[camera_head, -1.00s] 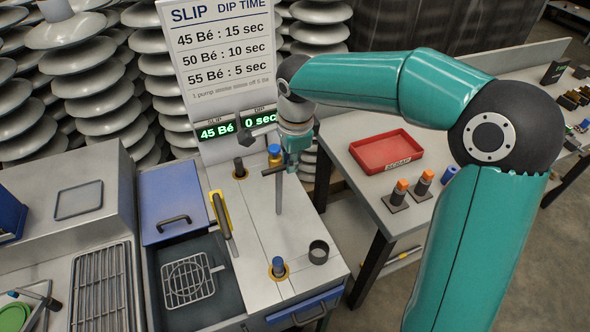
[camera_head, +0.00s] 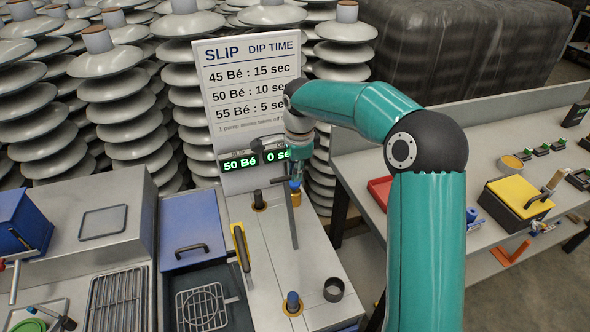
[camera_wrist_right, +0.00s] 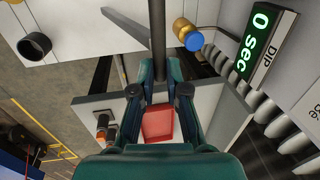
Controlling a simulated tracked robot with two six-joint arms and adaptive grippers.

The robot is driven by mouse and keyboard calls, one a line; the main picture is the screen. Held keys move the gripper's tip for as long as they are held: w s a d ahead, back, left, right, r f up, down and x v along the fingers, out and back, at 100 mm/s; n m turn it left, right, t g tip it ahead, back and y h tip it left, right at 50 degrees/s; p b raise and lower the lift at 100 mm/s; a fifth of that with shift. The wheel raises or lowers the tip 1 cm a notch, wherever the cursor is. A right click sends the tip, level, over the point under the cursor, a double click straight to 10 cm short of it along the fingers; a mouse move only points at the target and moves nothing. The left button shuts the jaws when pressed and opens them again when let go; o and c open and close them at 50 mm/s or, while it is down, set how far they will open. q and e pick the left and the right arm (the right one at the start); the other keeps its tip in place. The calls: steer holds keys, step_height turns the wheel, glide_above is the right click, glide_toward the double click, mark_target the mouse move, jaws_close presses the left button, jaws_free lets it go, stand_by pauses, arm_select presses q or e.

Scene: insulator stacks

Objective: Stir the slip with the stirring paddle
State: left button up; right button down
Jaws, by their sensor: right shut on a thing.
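The stirring paddle (camera_head: 293,225) shows in the head view as a thin grey rod hanging slightly tilted over the light grey cabinet top. My right gripper (camera_head: 289,181) is shut on its upper part. The rod also shows in the right wrist view (camera_wrist_right: 157,35), between my right fingers (camera_wrist_right: 160,78). I cannot tell whether its lower end touches anything. The slip itself is not clearly visible. A green display (camera_head: 240,163) on the sign reads 50 Bé and 0 sec. My left gripper is not in view.
A wire basket (camera_head: 203,308) sits in a dark basin left of the cabinet top. A blue-tipped post (camera_head: 292,300) and a dark ring (camera_head: 333,289) stand at the front. A red tray (camera_head: 380,190) lies on the right bench, partly behind my arm. Insulator stacks (camera_head: 115,90) fill the back.

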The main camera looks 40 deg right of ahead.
steer(key=shift+w+d, duration=0.3)
steer(key=shift+w, duration=0.15)
steer(key=c, duration=1.6)
jaws_free()
steer(key=shift+f, duration=0.1)
steer(key=o, duration=0.4)
steer(key=shift+w+d+f, duration=0.2)
steer(key=shift+w+f, duration=0.15)
steer(key=shift+w, duration=0.2)
steer(key=shift+s+r, duration=0.1)
steer(key=shift+r, duration=0.05)
steer(key=shift+r, duration=0.15)
steer(key=r, duration=0.3)
steer(key=s+r, duration=0.1)
steer(key=r, duration=0.3)
steer(key=s+a+r, duration=0.1)
steer(key=r, duration=0.3)
steer(key=shift+s+r, duration=0.1)
